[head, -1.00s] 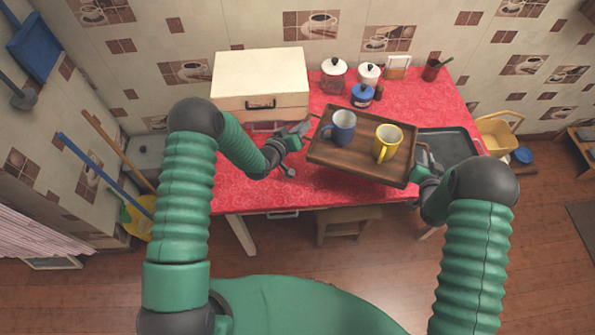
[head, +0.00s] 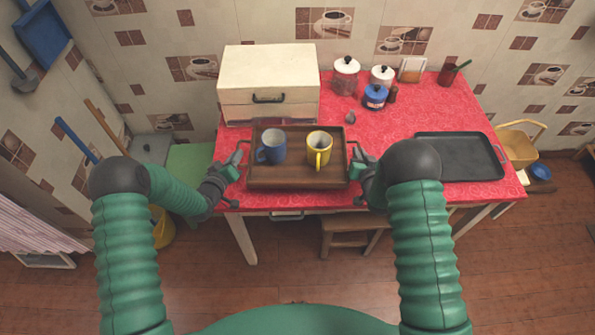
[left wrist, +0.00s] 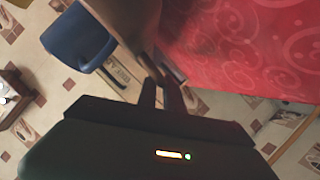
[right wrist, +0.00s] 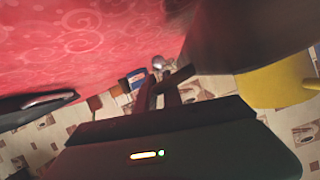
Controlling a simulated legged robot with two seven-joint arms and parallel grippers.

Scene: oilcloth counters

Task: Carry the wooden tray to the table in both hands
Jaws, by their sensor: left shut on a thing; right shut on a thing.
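The wooden tray (head: 296,178) is over the red-covered table (head: 400,205) near its front edge, looking roughly level. I cannot tell whether it touches the tabletop. A blue mug (head: 271,148) stands upright on its left half and a yellow mug (head: 318,146) upright on its right half. My left gripper (head: 236,166) is shut on the tray's left handle. My right gripper (head: 357,162) is shut on the right handle. The shut fingers also show in the left wrist view (left wrist: 162,88) and the right wrist view (right wrist: 162,88); the grips there are dark and blurred.
A cream drawer box (head: 268,85) stands close behind the wooden tray. A black tray (head: 460,157) lies on the table's right side. Canisters (head: 375,97) stand at the back. A wooden stool (head: 352,225) is under the front edge. Red cloth is clear between the two trays.

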